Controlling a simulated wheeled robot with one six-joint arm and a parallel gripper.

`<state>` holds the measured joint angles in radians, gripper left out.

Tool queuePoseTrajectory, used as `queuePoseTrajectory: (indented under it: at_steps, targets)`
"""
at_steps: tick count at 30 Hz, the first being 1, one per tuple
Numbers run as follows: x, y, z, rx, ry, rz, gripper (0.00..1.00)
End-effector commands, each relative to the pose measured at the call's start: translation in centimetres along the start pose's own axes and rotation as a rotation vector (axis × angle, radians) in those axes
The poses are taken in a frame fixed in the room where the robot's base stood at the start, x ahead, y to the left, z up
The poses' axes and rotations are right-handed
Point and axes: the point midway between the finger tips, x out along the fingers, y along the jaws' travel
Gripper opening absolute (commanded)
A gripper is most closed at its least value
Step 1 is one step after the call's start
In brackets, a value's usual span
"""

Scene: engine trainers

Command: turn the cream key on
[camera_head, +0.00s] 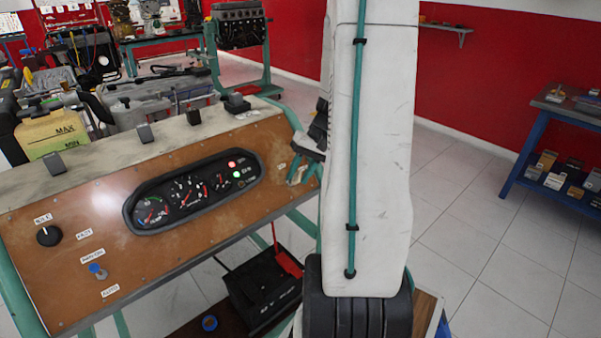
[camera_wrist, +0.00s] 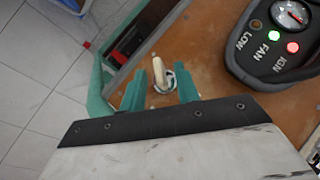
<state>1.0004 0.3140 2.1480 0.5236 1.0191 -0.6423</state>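The cream key (camera_wrist: 157,73) sits in a round metal lock on the brown panel in the wrist view, near the panel's edge. My gripper (camera_wrist: 163,86) has its two green fingers apart, one on each side of the key and lock. I see no clear contact between fingers and key. In the head view my gripper (camera_head: 304,171) is at the right end of the instrument panel (camera_head: 120,220), partly behind my arm. The cream key cannot be made out there.
A gauge cluster (camera_head: 192,190) with lit red and green lamps is left of my gripper; it also shows in the wrist view (camera_wrist: 280,38). A black knob (camera_head: 48,236) and a blue key (camera_head: 95,268) are at the panel's left. A battery (camera_head: 262,290) stands below.

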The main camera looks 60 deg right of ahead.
Motion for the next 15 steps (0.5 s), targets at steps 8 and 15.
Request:
queuePoseTrajectory:
  at_steps: [8, 15]
  targets:
    - [-0.1, -0.1, 0.0, -0.001, -0.001, 0.0, 0.31]
    - [-3.4, 0.0, 0.0, 0.0, 0.002, 0.001, 0.31]
